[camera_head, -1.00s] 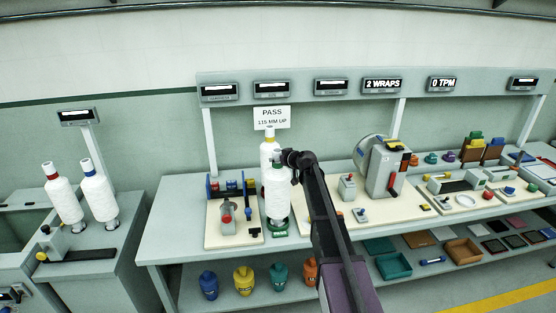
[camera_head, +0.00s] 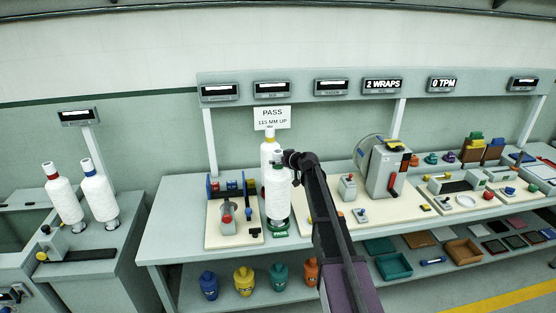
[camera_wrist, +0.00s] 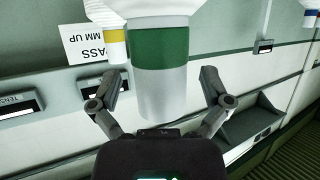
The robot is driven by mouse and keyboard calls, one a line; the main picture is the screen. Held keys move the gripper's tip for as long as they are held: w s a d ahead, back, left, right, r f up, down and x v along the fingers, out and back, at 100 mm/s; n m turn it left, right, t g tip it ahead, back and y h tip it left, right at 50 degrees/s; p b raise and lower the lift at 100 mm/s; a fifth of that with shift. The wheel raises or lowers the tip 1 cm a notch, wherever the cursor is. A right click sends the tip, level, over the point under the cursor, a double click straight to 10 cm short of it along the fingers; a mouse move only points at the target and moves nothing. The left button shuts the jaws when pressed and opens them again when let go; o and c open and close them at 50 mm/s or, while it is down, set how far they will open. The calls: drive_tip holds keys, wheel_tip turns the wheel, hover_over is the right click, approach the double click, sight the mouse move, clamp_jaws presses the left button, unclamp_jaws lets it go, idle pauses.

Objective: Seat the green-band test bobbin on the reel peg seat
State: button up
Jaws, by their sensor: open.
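The green-band test bobbin (camera_head: 277,203) stands upright on a green-fronted base (camera_head: 280,234) at the left part of the bench. Its foot appears to be at the seat; the peg itself is hidden inside it. In the wrist view its green band (camera_wrist: 160,47) and bare grey tube end (camera_wrist: 160,95) show between the jaws. My gripper (camera_wrist: 160,85) is open around the tube end, with a visible gap on each side. In the head view my gripper (camera_head: 290,158) is at the bobbin's top and partly hides it.
A yellow-band bobbin (camera_head: 268,149) stands close behind, under the PASS card (camera_head: 272,118). A tool board (camera_head: 218,236) lies left and a grey machine (camera_head: 385,168) stands right. Red-band (camera_head: 64,202) and blue-band (camera_head: 99,196) bobbins stand on the left side table.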

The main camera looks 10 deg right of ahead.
drive_tip(key=p+v, duration=0.4)
drive_tip(key=v, duration=0.9)
drive_tip(key=shift+p, duration=0.35)
drive_tip(key=s+a+f+g, duration=0.4)
drive_tip(key=s+a+f, duration=0.15)
drive_tip(key=s, duration=0.45)
drive_tip(key=s+f+m+g+h, duration=0.2)
drive_tip(key=s+f+g+h, duration=0.1)
drive_tip(key=s, duration=0.9)
drive_tip(key=s+f+m+g+h, duration=0.3)
drive_tip(key=s+g, duration=0.2)
drive_tip(key=s, duration=0.7)
wheel_tip(320, 180, down, 13)
drive_tip(key=b, duration=1.3)
drive_tip(key=shift+a+f, duration=0.1)
